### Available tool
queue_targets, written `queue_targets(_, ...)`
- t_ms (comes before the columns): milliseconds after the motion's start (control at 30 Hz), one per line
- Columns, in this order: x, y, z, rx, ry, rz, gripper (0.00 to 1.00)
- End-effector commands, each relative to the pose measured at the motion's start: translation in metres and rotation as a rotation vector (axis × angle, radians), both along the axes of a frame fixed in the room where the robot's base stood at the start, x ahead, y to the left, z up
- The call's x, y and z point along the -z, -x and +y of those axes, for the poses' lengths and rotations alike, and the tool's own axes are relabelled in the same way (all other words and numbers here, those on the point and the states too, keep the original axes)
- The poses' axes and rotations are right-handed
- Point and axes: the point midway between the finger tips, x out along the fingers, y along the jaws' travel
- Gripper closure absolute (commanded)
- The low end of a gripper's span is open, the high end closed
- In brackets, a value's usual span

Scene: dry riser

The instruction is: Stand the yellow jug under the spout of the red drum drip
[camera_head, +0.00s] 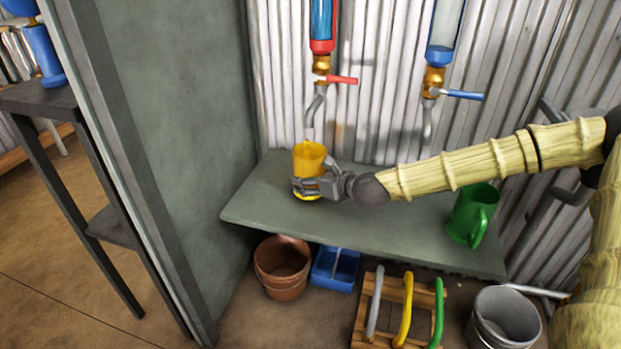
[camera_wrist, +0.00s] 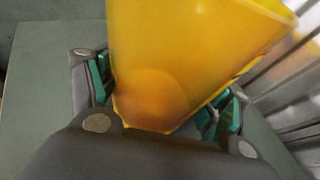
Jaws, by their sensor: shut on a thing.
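The yellow jug (camera_head: 309,160) is upright at the left part of the grey-green shelf (camera_head: 380,216), below the red drum drip's spout (camera_head: 313,112). I cannot tell whether its base touches the shelf. My gripper (camera_head: 308,186) is shut around the jug's lower part; the jug (camera_wrist: 180,60) fills the middle of the wrist view between the fingers (camera_wrist: 165,105). The red drum drip (camera_head: 322,45) hangs on the corrugated wall with a blue-filled tube and a red lever (camera_head: 341,80). The jug's handle is not clearly seen.
A second drip with a blue lever (camera_head: 462,95) hangs to the right. A green jug (camera_head: 473,214) stands at the shelf's right end. A grey-green side wall (camera_head: 170,110) bounds the left. Below are a terracotta pot (camera_head: 282,268), a blue tray (camera_head: 335,270), a wooden rack (camera_head: 385,312) and a bucket (camera_head: 503,318).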

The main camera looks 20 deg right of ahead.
Motion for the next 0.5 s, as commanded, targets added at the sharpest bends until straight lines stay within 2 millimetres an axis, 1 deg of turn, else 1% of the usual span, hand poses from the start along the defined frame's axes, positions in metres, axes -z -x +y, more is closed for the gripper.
queue_targets(500, 0.0083, 0.0000, -0.0001, 0.000, 0.000, 0.000, 0.52)
